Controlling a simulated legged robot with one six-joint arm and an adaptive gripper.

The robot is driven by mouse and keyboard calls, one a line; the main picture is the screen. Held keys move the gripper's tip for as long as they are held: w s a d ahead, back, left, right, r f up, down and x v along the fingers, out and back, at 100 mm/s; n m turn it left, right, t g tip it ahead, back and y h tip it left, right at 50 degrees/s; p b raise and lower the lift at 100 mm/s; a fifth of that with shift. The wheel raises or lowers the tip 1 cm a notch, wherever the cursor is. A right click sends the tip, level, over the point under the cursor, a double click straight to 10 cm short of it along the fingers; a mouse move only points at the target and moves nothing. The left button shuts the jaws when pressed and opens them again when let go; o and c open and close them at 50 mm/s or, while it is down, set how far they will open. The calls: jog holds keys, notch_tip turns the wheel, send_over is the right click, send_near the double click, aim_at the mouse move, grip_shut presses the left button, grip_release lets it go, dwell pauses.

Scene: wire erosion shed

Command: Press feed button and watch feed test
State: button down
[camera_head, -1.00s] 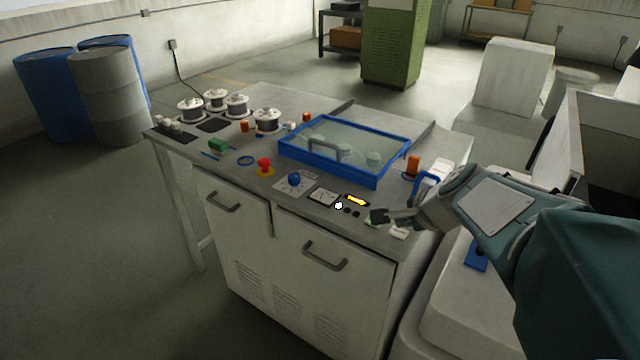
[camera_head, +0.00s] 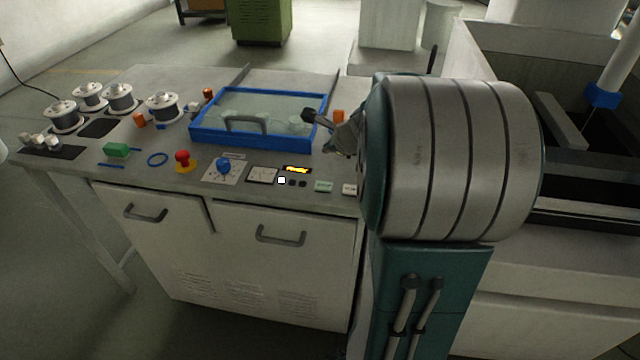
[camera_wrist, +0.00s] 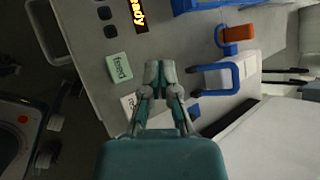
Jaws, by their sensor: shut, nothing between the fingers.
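A pale green plate (camera_head: 323,186) lies on the front right of the bench top. In the wrist view the green plate (camera_wrist: 118,67) carries small lettering that may read "feed". A white plate (camera_head: 349,189) is right of it, also in the wrist view (camera_wrist: 128,103). A lit yellow display (camera_head: 297,169) sits behind a white square (camera_head: 281,180) and small dark buttons (camera_head: 297,183); in the wrist view the display (camera_wrist: 138,15) shows letters ending in "ady". My gripper (camera_head: 308,116) is shut and empty, above the bench near the blue-framed tank (camera_head: 258,146). Its fingertips (camera_wrist: 160,72) also show from the wrist.
A red mushroom button (camera_head: 183,157), a blue knob (camera_head: 223,165) and a dial (camera_head: 262,174) line the bench front. Several spools (camera_head: 163,107) stand at the left. A blue bracket (camera_wrist: 222,78) and an orange block (camera_wrist: 238,33) lie close to my gripper. My arm hides the bench's right end.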

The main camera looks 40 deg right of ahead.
send_over(326, 186)
jog(key=shift+a+f, duration=0.2)
jog(key=shift+f, duration=0.9)
jog(key=shift+a+f, duration=0.15)
jog(key=shift+f, duration=0.9)
jog(key=f, duration=0.2)
jog(key=d+f, duration=0.1)
jog(key=shift+f, duration=0.6)
jog(key=shift+a+f, duration=0.1)
jog(key=shift+a, duration=0.2)
jog(key=shift+d, duration=0.2)
jog(key=shift+a, duration=0.1)
jog(key=shift+f, duration=0.35)
